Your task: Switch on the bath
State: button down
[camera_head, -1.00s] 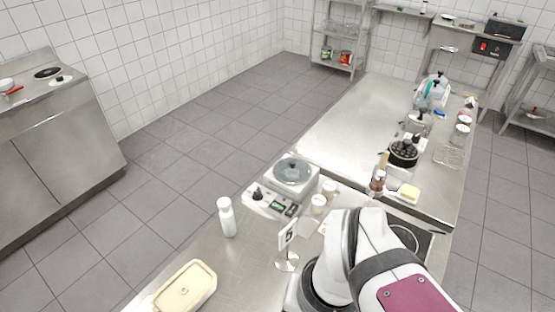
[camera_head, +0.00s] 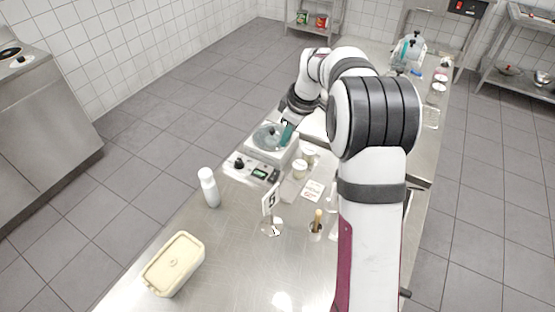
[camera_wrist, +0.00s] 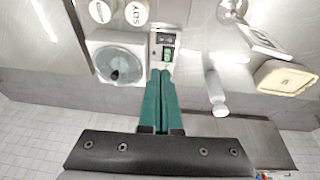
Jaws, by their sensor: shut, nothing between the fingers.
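The bath (camera_head: 286,154) is a pale box with a round translucent lid (camera_head: 266,137) and a front panel. The panel has a black knob (camera_head: 239,163) and a green-lit display (camera_head: 260,174). In the wrist view the lid (camera_wrist: 119,62) is left of the fingers, and the green part of the panel (camera_wrist: 168,55) lies just beyond the tips. My gripper (camera_wrist: 161,72) has teal fingers, closed together and empty. In the head view my gripper (camera_head: 287,134) is over the right side of the bath. I cannot tell whether it touches. The panel knob is not clear in the wrist view.
A white bottle (camera_head: 209,188) stands left of the bath, and a cream lidded tub (camera_head: 174,264) is nearer. A number sign (camera_head: 271,199) and small jars (camera_head: 300,168) stand close to the panel. The steel counter (camera_head: 225,250) is bare between tub and sign.

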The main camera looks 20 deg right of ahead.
aim_at(276, 171)
jog(key=x, duration=0.8)
jog(key=d+x, duration=0.1)
jog(key=x, duration=0.4)
jog(key=shift+s+a+f, duration=0.1)
jog(key=shift+s+f, duration=0.15)
jog(key=shift+f, duration=0.3)
jog(key=shift+w+d+f, duration=0.15)
jog(key=shift+d+f, duration=0.05)
jog(key=shift+f, duration=0.2)
jog(key=shift+a+r, duration=0.1)
jog(key=shift+s+a+r, duration=0.15)
jog(key=shift+s+a, duration=0.35)
jog(key=shift+s, duration=0.05)
jog(key=shift+r, duration=0.1)
